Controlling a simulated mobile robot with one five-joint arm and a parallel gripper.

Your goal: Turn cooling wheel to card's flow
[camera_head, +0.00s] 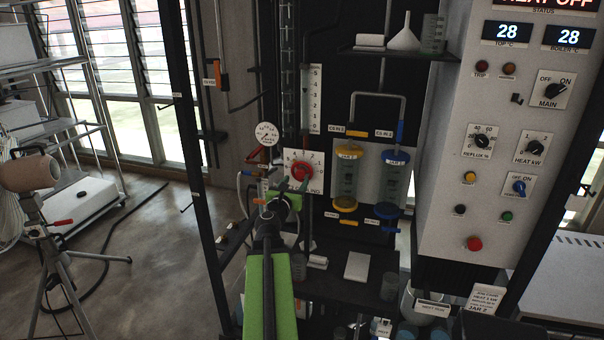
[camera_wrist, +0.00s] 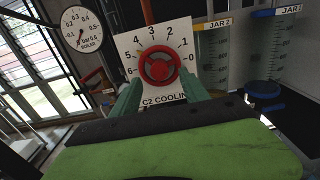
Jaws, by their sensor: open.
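The red cooling wheel (camera_wrist: 159,67) sits on a white plate (camera_wrist: 133,44) marked C2 COOLING, with a scale from 0 to 6. It also shows in the head view (camera_head: 300,172). I cannot tell its setting surely; a small yellowish mark shows near 4 to 5. My gripper (camera_wrist: 159,88) is open, its two green fingers apart just in front of the wheel's lower left and right. I cannot tell whether they touch it. A white card (camera_head: 486,298) stands at the lower right; JAR 2 reads on it, its smaller print does not.
A flow tube (camera_head: 311,100) with a scale stands above the wheel. A round gauge (camera_head: 266,134) is at its left. A yellow-topped jar (camera_head: 346,175) and a blue-topped jar (camera_head: 394,180) are close at its right. The control panel (camera_head: 505,130) is farther right.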

